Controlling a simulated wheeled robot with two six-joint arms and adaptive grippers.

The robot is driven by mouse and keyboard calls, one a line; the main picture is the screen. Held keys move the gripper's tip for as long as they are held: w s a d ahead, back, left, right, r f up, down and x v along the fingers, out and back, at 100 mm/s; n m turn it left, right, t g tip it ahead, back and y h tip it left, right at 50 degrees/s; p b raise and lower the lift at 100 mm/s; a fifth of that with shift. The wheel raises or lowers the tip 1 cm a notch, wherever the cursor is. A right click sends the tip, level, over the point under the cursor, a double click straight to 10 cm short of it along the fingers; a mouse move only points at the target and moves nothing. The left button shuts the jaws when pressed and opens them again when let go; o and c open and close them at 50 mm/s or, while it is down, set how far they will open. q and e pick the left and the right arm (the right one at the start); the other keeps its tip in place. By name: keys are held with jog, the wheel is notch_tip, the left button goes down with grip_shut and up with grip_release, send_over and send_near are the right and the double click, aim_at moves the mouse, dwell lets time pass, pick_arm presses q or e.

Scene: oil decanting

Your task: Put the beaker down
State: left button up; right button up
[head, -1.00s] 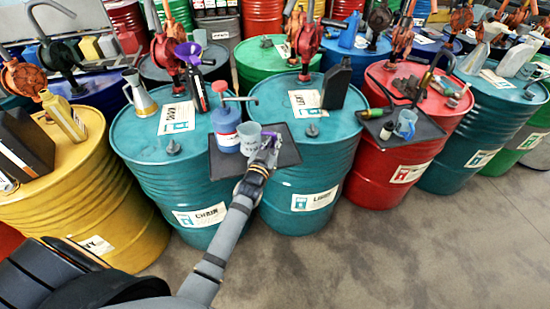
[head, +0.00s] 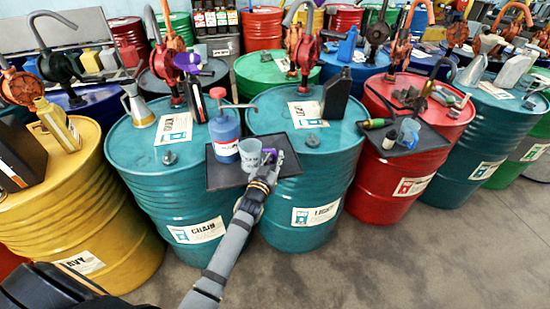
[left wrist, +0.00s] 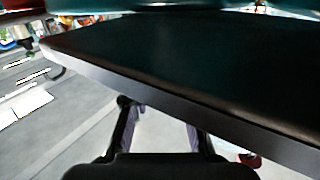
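The beaker (head: 250,154), a pale translucent cup, is at the dark tray (head: 225,176) that lies across the fronts of two teal drums. In the head view its base appears at the tray surface; contact cannot be told. My left gripper (head: 269,160), with purple fingers, is at the beaker's right side and appears closed on it. In the left wrist view the two fingers (left wrist: 160,130) show apart below the tray's edge (left wrist: 180,95); their tips and the beaker are hidden there. My right gripper is not in view.
A blue pump bottle (head: 225,137) stands on the tray just left of the beaker. A black jug (head: 336,97) and a purple funnel (head: 188,62) are behind. A second tray (head: 405,140) with a blue cup lies on the red drum at right. The tray's front left is bare.

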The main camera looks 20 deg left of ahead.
pick_arm(q)
jog(key=shift+o, duration=0.8)
